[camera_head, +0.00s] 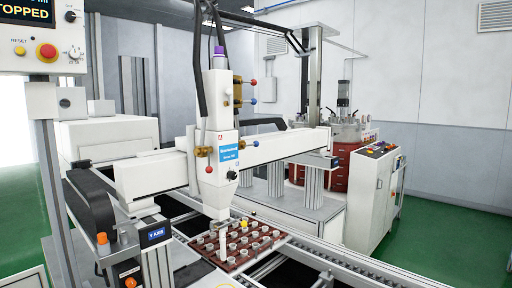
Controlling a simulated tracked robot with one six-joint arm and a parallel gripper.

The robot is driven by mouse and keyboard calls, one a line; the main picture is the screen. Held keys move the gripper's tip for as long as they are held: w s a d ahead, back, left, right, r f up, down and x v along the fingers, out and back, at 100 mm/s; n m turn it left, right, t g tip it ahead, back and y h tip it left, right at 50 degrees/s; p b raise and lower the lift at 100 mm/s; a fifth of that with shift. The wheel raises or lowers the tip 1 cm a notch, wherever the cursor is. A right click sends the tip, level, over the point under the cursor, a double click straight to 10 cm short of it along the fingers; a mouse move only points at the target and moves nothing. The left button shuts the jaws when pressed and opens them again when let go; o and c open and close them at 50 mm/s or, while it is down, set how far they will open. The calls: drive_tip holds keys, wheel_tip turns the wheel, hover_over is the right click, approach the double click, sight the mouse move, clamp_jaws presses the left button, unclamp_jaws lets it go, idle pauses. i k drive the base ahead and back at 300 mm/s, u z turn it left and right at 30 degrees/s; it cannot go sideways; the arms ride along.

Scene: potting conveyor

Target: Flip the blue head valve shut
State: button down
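The white dispensing head (217,120) stands upright on the gantry in the middle of the head camera view. Two small brass valves with ball-ended levers stick out from its upper right side. The blue head valve's lever ends in a blue ball (254,101) and points to the right, away from the head. The lever with the red ball (254,82) is just above it and also points right. The valves are too small to tell exactly how they are set. My gripper is not in view.
A brown tray (240,262) of small round pots sits on the conveyor below the head. The white gantry beam (275,148) crosses the middle. A panel reading STOPPED (27,12) stands at upper left. A white control cabinet (372,190) stands right. Green floor (440,235) is clear at right.

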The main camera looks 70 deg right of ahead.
sight(255, 143)
drive_tip(key=z, duration=2.35)
drive_tip(key=k, duration=0.5)
drive_tip(key=u, duration=0.3)
drive_tip(key=i, duration=0.2)
